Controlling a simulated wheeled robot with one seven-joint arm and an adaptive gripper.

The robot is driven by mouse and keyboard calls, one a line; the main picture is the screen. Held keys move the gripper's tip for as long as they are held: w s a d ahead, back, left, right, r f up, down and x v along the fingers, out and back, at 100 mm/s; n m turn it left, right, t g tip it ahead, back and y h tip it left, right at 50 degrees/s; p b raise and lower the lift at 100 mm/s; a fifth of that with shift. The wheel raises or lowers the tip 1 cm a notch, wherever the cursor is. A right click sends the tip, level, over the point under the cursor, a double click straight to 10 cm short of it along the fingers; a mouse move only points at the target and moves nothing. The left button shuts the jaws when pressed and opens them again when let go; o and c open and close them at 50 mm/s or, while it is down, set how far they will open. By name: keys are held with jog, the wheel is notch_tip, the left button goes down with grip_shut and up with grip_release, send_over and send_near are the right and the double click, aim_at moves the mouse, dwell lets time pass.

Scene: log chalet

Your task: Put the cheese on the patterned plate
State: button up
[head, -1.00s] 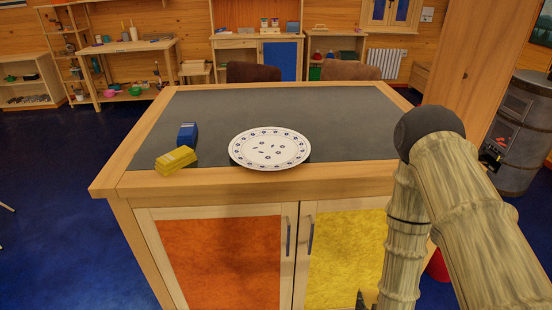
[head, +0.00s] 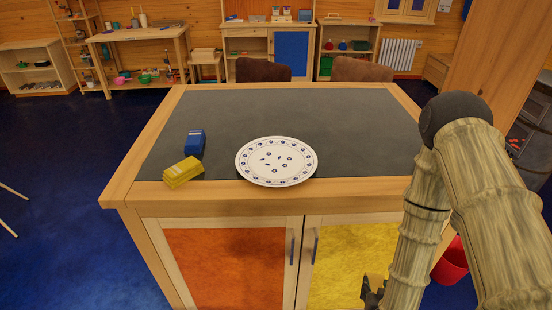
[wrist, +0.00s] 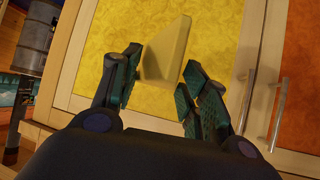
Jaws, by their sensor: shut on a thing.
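The cheese (wrist: 166,52) is a pale yellow wedge between the fingers of my gripper (wrist: 163,66) in the wrist view; my gripper is shut on it. In the head view my gripper (head: 372,294) shows only partly, at the bottom edge, low in front of the yellow cupboard door; the cheese cannot be made out there. The patterned plate (head: 277,161), white with small blue marks, lies near the front edge of the table's dark top, above and left of my gripper. No food is on it.
The cabinet-like table (head: 340,128) has an orange door (head: 225,265) and a yellow door (head: 345,260) with bar handles. The tabletop behind the plate is clear. A red bucket (head: 452,264) stands at right.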

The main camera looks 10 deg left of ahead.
jog(key=shift+w+d+f, duration=0.15)
